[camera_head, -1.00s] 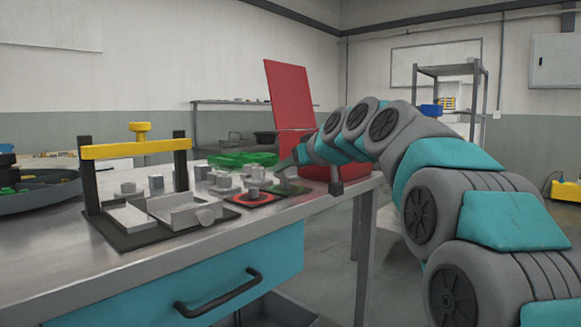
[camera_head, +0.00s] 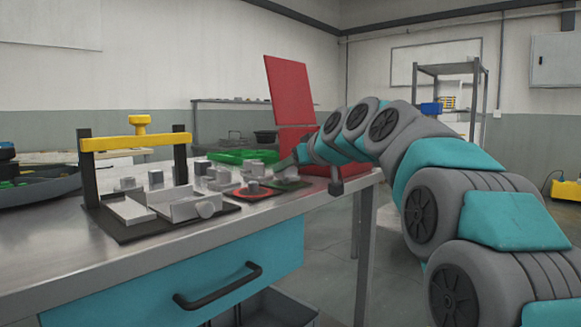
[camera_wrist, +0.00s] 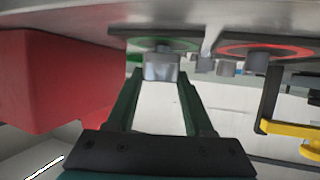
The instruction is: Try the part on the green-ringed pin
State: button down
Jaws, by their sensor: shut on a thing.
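My gripper (camera_wrist: 161,78) is shut on a small grey metal part (camera_wrist: 161,68), held between the tips of its dark green fingers. In the wrist view, which is upside down, the part lies in front of the green ring (camera_wrist: 136,42) on its dark plate. A short grey pin (camera_wrist: 163,47) shows at the ring, mostly behind the part. I cannot tell whether part and pin touch. In the head view my gripper (camera_head: 295,162) is low over the green-ringed plate (camera_head: 296,186), and its fingertips are small and unclear.
A red-ringed plate (camera_head: 246,195) with its own pin (camera_head: 253,187) is beside the green one. A fixture with a yellow crossbar (camera_head: 135,143), several grey blocks and a green tray (camera_head: 246,156) are on the bench. A red box (camera_wrist: 62,80) and upright red panel (camera_head: 289,92) are close by.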

jog(key=shift+f+b, duration=0.65)
jog(key=shift+f, duration=0.15)
dwell(1.2)
jog(key=shift+r, duration=0.15)
jog(key=shift+r+p, duration=1.35)
jog(key=shift+r, duration=0.9)
jog(key=shift+r, duration=0.15)
jog(key=shift+r+p, duration=1.25)
jog(key=shift+r, duration=0.6)
